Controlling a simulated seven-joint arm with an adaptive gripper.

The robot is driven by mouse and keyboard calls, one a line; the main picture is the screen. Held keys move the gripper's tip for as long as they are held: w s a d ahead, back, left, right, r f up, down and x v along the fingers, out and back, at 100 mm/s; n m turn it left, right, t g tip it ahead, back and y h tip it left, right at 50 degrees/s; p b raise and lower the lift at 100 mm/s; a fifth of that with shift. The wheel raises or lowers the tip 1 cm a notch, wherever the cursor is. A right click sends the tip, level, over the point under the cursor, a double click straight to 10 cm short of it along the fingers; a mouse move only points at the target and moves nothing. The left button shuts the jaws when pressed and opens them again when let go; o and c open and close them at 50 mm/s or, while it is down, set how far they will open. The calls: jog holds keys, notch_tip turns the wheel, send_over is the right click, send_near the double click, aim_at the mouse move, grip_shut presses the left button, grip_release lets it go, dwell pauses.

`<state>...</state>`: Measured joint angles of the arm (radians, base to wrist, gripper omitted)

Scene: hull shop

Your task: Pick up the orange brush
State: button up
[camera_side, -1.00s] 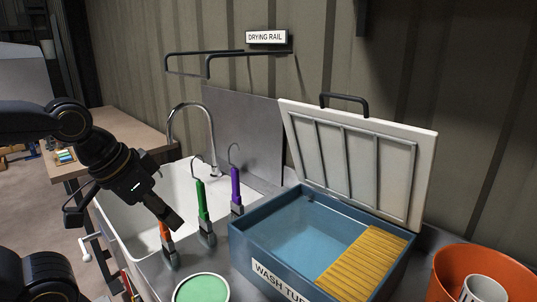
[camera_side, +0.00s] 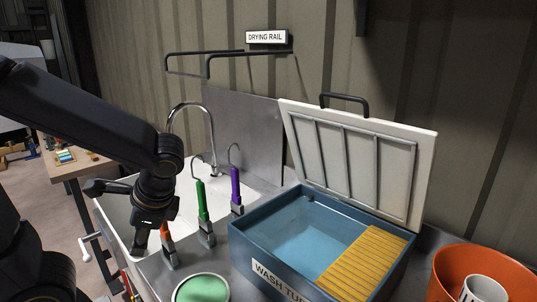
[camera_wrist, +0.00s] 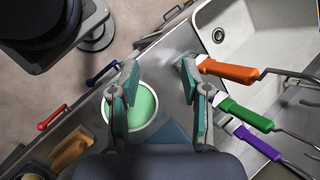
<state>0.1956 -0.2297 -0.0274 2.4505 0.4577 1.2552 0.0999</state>
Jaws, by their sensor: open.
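The orange brush (camera_side: 166,236) stands in a row with a green brush (camera_side: 203,203) and a purple brush (camera_side: 235,188), along the sink's edge. In the side view, my gripper (camera_side: 140,240) points down just left of the orange brush and hides part of it. In the wrist view, the orange brush (camera_wrist: 230,71) is to the right of my gripper (camera_wrist: 165,80), with its hooked wire end over the sink. My gripper's fingers are open with nothing between them. One finger is close to the orange brush's head; I cannot tell whether they touch.
The blue wash tub (camera_side: 243,250) with an open white lid (camera_side: 360,165) is right of the brushes. A green-filled pot (camera_side: 202,289) is in front. An orange bucket (camera_side: 440,265) stands far right. The drying rail (camera_side: 230,53) is on the wall.

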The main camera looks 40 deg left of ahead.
aim_at(165, 229)
jog(key=w+a+r+m+t+y, duration=0.2)
jog(key=w+m+y, duration=0.6)
jog(key=m+y, duration=0.4)
notch_tip(165, 229, down, 8)
jog(key=a, duration=0.7)
jog(key=shift+a, duration=0.35)
grip_shut()
